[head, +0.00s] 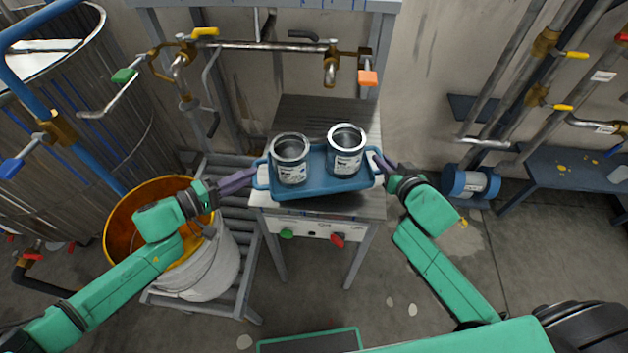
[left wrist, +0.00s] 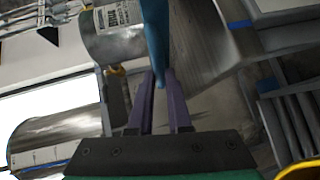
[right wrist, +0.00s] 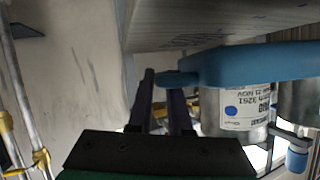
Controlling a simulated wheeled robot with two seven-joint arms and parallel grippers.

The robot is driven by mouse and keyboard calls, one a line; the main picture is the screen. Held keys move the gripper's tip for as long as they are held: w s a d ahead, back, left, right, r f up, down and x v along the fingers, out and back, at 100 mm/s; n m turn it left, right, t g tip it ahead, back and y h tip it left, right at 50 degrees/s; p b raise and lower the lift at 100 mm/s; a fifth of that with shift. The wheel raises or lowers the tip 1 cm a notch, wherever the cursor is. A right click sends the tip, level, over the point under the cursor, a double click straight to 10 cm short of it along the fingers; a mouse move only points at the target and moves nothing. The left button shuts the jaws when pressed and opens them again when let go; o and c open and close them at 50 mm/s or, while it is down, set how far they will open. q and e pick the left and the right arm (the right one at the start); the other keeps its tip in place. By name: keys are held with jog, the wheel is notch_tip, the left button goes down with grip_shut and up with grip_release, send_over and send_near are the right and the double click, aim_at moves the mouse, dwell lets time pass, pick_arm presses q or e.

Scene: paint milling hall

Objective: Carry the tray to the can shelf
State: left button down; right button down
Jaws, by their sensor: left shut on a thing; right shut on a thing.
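I cannot make out the can shelf.
The metal stand (head: 362,203) has green and red buttons on its front. An orange-rimmed bucket (head: 210,262) is below my left arm. Pipes with valves (head: 265,46) run behind. A dark blue bench (head: 575,172) and a blue-ended drum (head: 470,184) stand right.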

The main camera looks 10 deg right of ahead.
aim_at(252, 195)
pick_arm(q)
jog(key=shift+s+r, duration=0.1)
jog(key=shift+r, duration=0.05)
pick_arm(e)
jog(key=shift+s+a+r, duration=0.1)
jog(key=shift+r, duration=0.05)
